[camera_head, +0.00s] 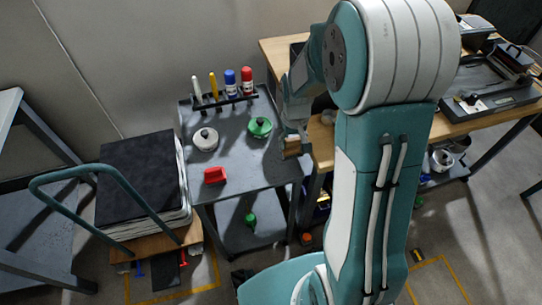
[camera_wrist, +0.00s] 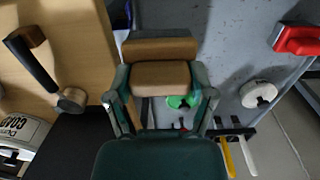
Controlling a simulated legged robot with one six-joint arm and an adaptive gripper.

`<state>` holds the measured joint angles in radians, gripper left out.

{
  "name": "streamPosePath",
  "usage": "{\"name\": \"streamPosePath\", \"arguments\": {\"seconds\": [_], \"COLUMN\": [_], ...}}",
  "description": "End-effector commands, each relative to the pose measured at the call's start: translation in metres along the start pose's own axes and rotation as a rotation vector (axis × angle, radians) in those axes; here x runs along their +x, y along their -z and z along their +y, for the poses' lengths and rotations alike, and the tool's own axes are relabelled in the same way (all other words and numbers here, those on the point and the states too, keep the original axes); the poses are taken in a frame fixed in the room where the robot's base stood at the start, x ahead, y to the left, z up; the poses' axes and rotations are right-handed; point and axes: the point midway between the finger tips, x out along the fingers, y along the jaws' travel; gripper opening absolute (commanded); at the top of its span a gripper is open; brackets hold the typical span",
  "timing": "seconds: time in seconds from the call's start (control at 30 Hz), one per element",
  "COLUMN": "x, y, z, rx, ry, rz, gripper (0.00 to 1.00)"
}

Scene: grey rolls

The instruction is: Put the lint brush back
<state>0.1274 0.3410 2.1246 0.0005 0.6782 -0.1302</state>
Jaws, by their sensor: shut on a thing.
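A brown, two-part block, apparently the lint brush (camera_wrist: 160,48), is held between the fingers of my gripper (camera_wrist: 160,78). It has a darker strip and a lighter tan part with a dark seam between. In the head view, the brush (camera_head: 292,148) hangs below my gripper (camera_head: 291,132), over the right edge of the grey cart (camera_head: 232,172). It is apart from the cart top as far as I can tell. The fingers close on its sides, and my gripper's body hides what lies below it in the wrist view.
The cart holds a red object (camera_head: 215,175), a white round item (camera_head: 205,139), a green round item (camera_head: 260,127) and a rack (camera_head: 222,103) with markers and bottles. A wooden table (camera_head: 322,145) stands to the right. The cart's front right is clear.

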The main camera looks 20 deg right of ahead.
Motion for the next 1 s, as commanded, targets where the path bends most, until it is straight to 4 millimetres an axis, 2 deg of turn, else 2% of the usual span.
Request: {"name": "streamPosePath", "arguments": {"seconds": [0.03, 0.1, 0.33, 0.57, 0.77, 1.0], "x": [0.006, 0.018, 0.05, 0.065, 0.094, 0.095], "y": [0.006, 0.011, 0.025, 0.031, 0.032, 0.032], "z": [-0.011, -0.019, -0.042, -0.052, -0.052, -0.052], "rx": [-0.005, -0.003, -0.001, -0.001, 0.001, 0.001], "ry": [0.0, 0.0, 0.0, 0.0, 0.0, 0.0], "rz": [-0.002, -0.004, -0.001, 0.0, -0.001, 0.001], "gripper": [0.26, 0.26, 0.26, 0.26, 0.26, 0.26]}}
